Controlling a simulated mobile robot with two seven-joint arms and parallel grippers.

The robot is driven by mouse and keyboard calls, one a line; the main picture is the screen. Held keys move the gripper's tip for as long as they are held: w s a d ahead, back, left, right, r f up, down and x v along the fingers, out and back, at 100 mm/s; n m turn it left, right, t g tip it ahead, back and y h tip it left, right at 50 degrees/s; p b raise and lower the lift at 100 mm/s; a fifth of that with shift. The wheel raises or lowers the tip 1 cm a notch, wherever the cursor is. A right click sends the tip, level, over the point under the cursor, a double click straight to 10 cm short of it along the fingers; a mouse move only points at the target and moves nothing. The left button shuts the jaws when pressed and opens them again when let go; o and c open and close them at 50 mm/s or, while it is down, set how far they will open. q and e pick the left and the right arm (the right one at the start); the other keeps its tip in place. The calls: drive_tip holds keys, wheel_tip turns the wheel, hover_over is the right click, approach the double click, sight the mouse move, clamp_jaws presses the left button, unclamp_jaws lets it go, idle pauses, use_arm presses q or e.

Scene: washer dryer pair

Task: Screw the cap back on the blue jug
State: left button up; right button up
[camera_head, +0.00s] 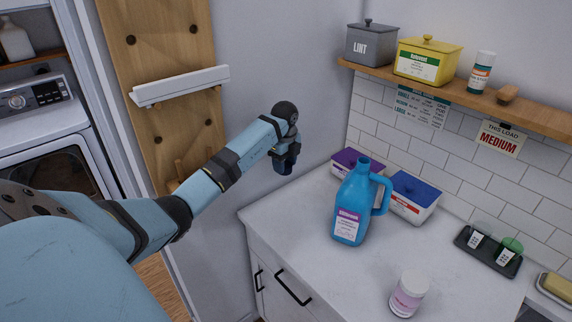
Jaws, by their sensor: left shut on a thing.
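The blue jug (346,217) stands upright on the white counter, with its handle to the right and a purple and white label on its front. Its narrow neck at the top shows no separate cap that I can make out. My left gripper (286,160) is held in the air to the left of the jug, apart from it, pointing down. It is shut on a small dark blue piece, which looks like the cap (284,169); the fingers hide part of it. My right gripper is not in view.
A purple-lidded box (343,165) and a blue-lidded box (414,198) stand behind the jug. A pink-labelled white jar (408,294) is at the front. A black tray (488,251) with small cups lies right. The counter's left front is clear.

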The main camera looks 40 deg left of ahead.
use_arm(q)
drive_tip(key=d+r+m, duration=0.3)
drive_tip(key=d+m, duration=0.6)
drive_tip(key=m, duration=0.5)
drive_tip(key=d+r+m, duration=0.2)
drive_tip(key=d+m, duration=0.8)
drive_tip(key=m, duration=0.3)
drive_tip(key=s+d+f+m, duration=0.1)
drive_tip(key=s+d+m, duration=0.5)
drive_tip(key=m, duration=0.8)
drive_tip(key=s+d+f+m, duration=0.2)
drive_tip(key=s+d+m, duration=0.4)
drive_tip(key=m, duration=0.7)
drive_tip(key=s, duration=0.2)
drive_tip(key=shift+s+d+m, duration=0.3)
drive_tip(key=shift+d+m, duration=0.05)
drive_tip(key=shift+m, duration=0.05)
drive_tip(key=shift+f, duration=0.1)
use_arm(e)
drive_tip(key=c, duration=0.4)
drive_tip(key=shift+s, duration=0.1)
